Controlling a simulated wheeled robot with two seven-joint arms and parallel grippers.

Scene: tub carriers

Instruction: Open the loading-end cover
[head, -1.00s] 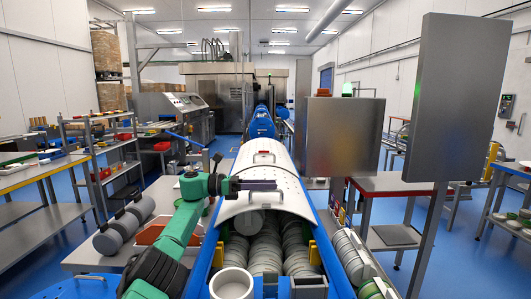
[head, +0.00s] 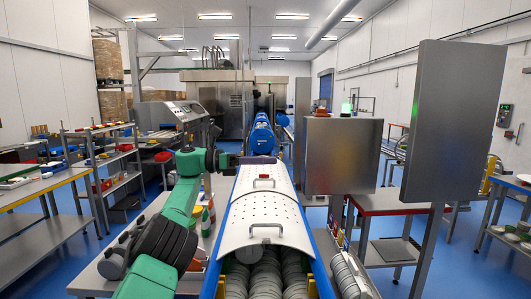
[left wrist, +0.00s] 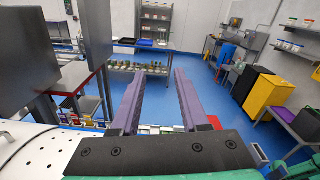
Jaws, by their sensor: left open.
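The loading-end cover is a white, curved, perforated panel (head: 258,208) with a handle near its front edge (head: 266,228). It lies on the blue machine. In front of the cover the trough is open, with rows of grey tubs (head: 265,279) inside. My left gripper (head: 258,160) is open and empty, beyond the red handle; it is small in the head view. In the left wrist view its two purple fingers (left wrist: 160,90) are apart with nothing between them, and the perforated cover (left wrist: 32,150) shows at lower left.
Grey upright panels (head: 455,125) and (head: 342,155) stand right of the machine. A table with grey tubs (head: 115,265) is left of the machine. The wrist view shows bins (left wrist: 258,95) at right and blue floor beyond.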

